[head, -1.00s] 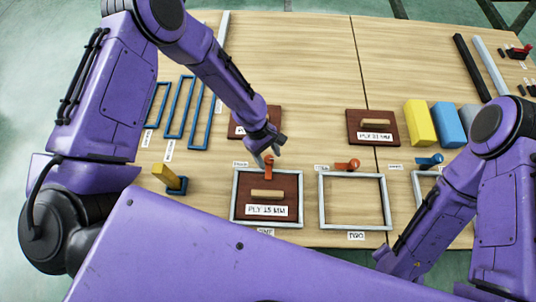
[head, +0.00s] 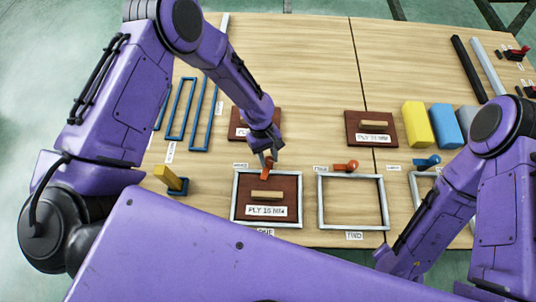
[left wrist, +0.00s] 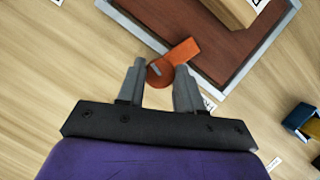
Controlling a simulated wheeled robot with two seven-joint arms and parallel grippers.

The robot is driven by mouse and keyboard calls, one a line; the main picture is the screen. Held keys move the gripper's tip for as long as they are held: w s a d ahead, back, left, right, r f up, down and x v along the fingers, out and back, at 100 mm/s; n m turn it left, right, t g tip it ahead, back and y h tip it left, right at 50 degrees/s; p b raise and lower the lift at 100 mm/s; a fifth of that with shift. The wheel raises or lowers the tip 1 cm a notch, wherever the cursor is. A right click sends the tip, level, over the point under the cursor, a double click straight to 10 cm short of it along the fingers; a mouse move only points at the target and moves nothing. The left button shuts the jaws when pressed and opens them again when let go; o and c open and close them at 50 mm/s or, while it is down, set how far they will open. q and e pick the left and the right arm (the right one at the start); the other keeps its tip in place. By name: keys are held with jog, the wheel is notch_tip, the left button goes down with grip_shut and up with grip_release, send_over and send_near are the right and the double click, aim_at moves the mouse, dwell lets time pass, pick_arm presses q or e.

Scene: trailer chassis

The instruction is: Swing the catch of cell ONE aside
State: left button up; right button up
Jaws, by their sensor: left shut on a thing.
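Cell ONE is a grey frame (head: 235,200) at the front of the table, with a brown board (head: 284,188) marked PLY lying in it and a light wooden grip on the board. Its orange catch (head: 265,174) sits at the middle of the frame's far edge, its arm pointing toward the board. My left gripper (head: 268,160) reaches down over the catch and is shut on it. In the left wrist view, the catch (left wrist: 182,52) shows between and beyond the fingertips (left wrist: 160,72), its flat arm reaching toward the board's edge. My right gripper is out of view.
Cell TWO's frame (head: 386,205) is empty, with an orange catch (head: 346,166) behind it. Brown boards lie behind my left gripper and at the back (head: 371,128). Yellow (head: 418,124) and blue blocks stand to the right. A yellow piece on a blue holder (head: 170,178) stands at left.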

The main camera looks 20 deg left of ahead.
pick_arm(q)
jog(key=m+y, duration=0.1)
jog(key=m, duration=0.2)
jog(key=shift+w+d+m+g, duration=0.1)
jog(key=shift+m+g, duration=0.2)
jog(key=shift+m, duration=0.1)
jog(key=m+y, duration=0.1)
jog(key=m, duration=0.2)
jog(key=shift+d+m+y+p, duration=0.1)
jog(key=shift+m+y+p, duration=0.2)
jog(key=shift+y+p, duration=0.1)
jog(key=m+y, duration=0.1)
jog(key=m, duration=0.2)
jog(key=shift+d+m, duration=0.1)
jog(key=shift+m, duration=0.2)
jog(key=shift+m+y, duration=0.7)
jog(key=shift+m, duration=0.9)
jog(key=o, duration=1)
jog(key=shift+d+r, duration=0.1)
jog(key=p+v, duration=0.1)
jog(key=v, duration=0.9)
jog(key=shift+r, duration=0.2)
jog(key=shift+d, duration=0.15)
